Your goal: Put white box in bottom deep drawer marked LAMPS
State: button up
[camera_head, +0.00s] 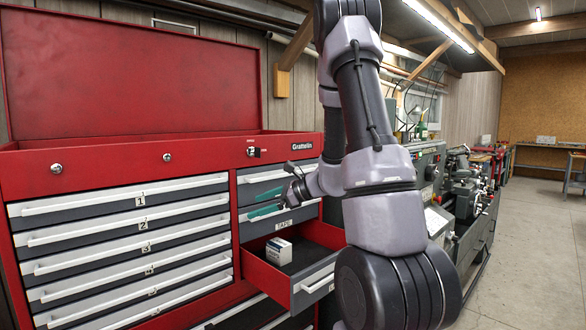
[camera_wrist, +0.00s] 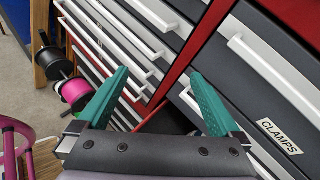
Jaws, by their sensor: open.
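A small white box (camera_head: 279,251) with dark markings stands in an open red-sided drawer (camera_head: 263,276), on its dark floor near the back left. This is the lowest drawer showing in the right column of the upper chest; I cannot read a label on its grey front. My gripper (camera_head: 252,204) has two teal fingers spread apart with nothing between them. It is above and a little left of the box, in front of the closed drawers, and apart from the box. In the wrist view my gripper (camera_wrist: 158,76) also shows open and empty. The box is not seen there.
The red tool chest (camera_head: 292,147) has closed numbered drawers at left and a drawer marked TAPE (camera_head: 284,224) above the open one. The wrist view shows a CLAMPS label (camera_wrist: 282,137) and spools (camera_wrist: 74,93) near the floor. A lathe (camera_head: 468,190) stands at right. The floor (camera_head: 525,250) there is clear.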

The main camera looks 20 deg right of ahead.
jog(key=s+a+r+n+g+h, duration=0.2)
jog(key=s+a+r+n, duration=0.1)
jog(key=s+r+n, duration=0.5)
jog(key=s+a+r+n+g+h, duration=0.2)
jog(key=s+r+n, duration=0.25)
jog(key=s, duration=0.65)
jog(key=s+d+r+n+t+h, duration=0.3)
jog(key=s+d+n+h, duration=0.1)
jog(key=s+n, duration=0.1)
jog(key=shift+s+d+r+n+h, duration=0.25)
jog(key=shift+d+r+n+h, duration=0.05)
jog(key=shift+n+h, duration=0.1)
